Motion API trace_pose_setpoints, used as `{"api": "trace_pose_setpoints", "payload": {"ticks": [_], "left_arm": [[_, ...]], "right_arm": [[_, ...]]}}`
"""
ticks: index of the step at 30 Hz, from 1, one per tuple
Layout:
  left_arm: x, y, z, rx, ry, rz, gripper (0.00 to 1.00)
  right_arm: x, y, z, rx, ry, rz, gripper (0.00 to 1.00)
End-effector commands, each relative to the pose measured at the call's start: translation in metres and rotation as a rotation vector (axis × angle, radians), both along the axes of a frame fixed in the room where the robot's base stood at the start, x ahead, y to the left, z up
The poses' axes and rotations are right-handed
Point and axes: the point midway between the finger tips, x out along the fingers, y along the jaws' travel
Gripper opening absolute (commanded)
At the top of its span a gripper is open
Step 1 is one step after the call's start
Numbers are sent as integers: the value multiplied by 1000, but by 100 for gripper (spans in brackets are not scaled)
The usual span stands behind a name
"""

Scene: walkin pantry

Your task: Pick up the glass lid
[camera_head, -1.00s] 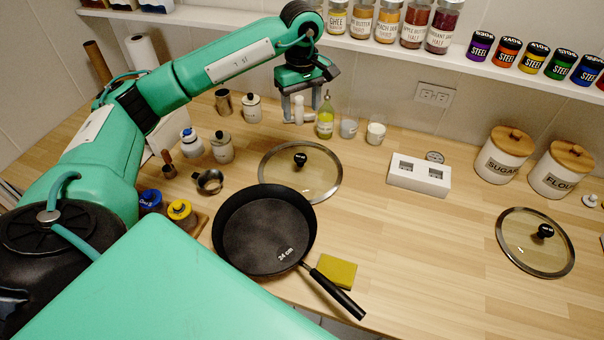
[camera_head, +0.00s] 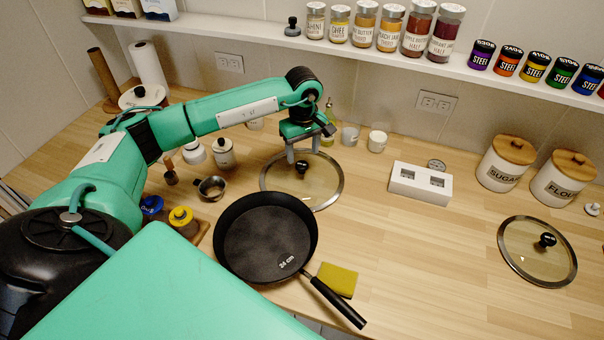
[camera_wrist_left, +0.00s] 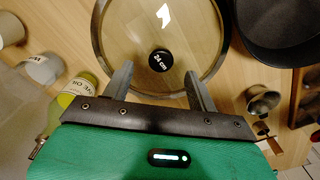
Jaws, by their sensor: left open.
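A round glass lid (camera_head: 325,188) with a steel rim and a black knob (camera_head: 302,167) lies on the wooden counter behind the black frying pan. It also shows in the left wrist view (camera_wrist_left: 200,40), its knob marked "24 cm" (camera_wrist_left: 161,61). My left gripper (camera_head: 303,155) is above the far part of this lid, pointing down. Its two fingers are apart and empty, and in the left wrist view (camera_wrist_left: 158,75) the knob shows ahead, between the fingertips. A second glass lid (camera_head: 522,262) with a black knob lies at the right of the counter. My right gripper is not in view.
The frying pan (camera_head: 262,238) marked "24 cm" is in front of the nearer lid, beside a yellow sponge (camera_head: 338,279). An oil bottle (camera_wrist_left: 78,97), small cups (camera_head: 377,141) and a metal pitcher (camera_head: 212,188) stand close to the gripper.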

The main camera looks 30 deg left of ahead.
Motion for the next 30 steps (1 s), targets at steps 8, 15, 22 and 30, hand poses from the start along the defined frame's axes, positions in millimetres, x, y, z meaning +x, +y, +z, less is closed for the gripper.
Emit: {"api": "trace_pose_setpoints", "payload": {"ticks": [8,15,22,30], "left_arm": [[-1,3,-34,0,4,0,59],[-1,3,-44,0,1,-1,59],[-1,3,-43,0,1,-1,31],[0,3,-43,0,1,-1,0]], "right_arm": [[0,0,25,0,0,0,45],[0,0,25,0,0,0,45],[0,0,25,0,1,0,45],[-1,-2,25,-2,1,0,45]]}}
